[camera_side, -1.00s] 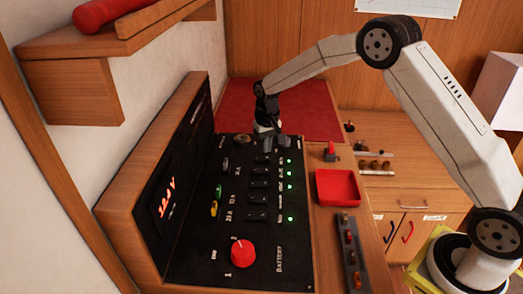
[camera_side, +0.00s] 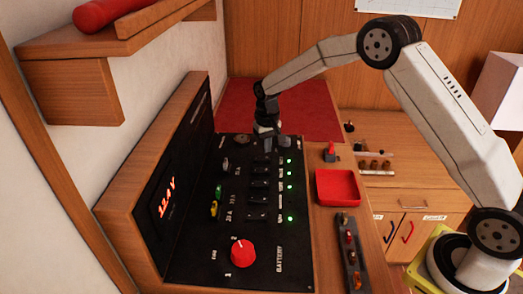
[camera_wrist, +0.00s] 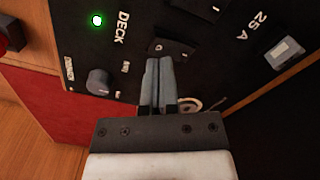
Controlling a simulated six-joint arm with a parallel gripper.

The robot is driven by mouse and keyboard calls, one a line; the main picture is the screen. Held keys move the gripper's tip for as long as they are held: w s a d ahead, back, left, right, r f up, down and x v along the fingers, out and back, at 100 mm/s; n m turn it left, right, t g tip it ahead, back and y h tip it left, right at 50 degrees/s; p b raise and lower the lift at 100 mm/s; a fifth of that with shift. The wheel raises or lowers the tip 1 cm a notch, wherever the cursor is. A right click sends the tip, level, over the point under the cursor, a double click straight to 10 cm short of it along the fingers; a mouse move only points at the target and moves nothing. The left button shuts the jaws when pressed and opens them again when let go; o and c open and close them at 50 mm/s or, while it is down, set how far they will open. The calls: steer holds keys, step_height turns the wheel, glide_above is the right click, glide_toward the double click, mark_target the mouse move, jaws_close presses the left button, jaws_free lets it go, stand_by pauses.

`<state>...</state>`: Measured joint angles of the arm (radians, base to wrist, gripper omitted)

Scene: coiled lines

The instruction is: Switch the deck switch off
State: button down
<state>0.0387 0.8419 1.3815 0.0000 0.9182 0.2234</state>
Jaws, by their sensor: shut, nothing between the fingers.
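The deck switch (camera_wrist: 172,48) is a black rocker on the black panel (camera_wrist: 135,75), beside the white DECK label in the wrist view. Its O mark shows near the fingertips. The green light (camera_wrist: 97,20) by the label is lit. My gripper (camera_wrist: 160,62) is shut and empty, its fingertips at the near edge of the rocker; whether they touch it I cannot tell. In the side view my gripper (camera_side: 270,143) is low over the far end of the panel and hides that part of the switch row.
Other rocker switches (camera_side: 259,185) run down the panel, with several lit green lights. A red battery knob (camera_side: 242,254) is at the near end, and a grey knob (camera_wrist: 98,81) lies left of my fingers. A red tray (camera_side: 338,188) sits to the right. The upright display (camera_side: 167,197) glows red.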

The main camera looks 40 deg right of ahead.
mark_target(269, 159)
steer(key=shift+f, duration=1.2)
stand_by(1.1)
steer(key=shift+r, duration=3.5)
steer(key=shift+s+a+r, duration=0.1)
steer(key=shift+s+r, duration=0.1)
steer(key=shift+s, duration=0.35)
steer(key=s+a+n+t, duration=0.2)
steer(key=s+n, duration=0.1)
steer(key=s, duration=2.2)
steer(key=shift+s+f+t, duration=0.15)
steer(key=shift+f+t, duration=0.05)
steer(key=shift+t, duration=0.1)
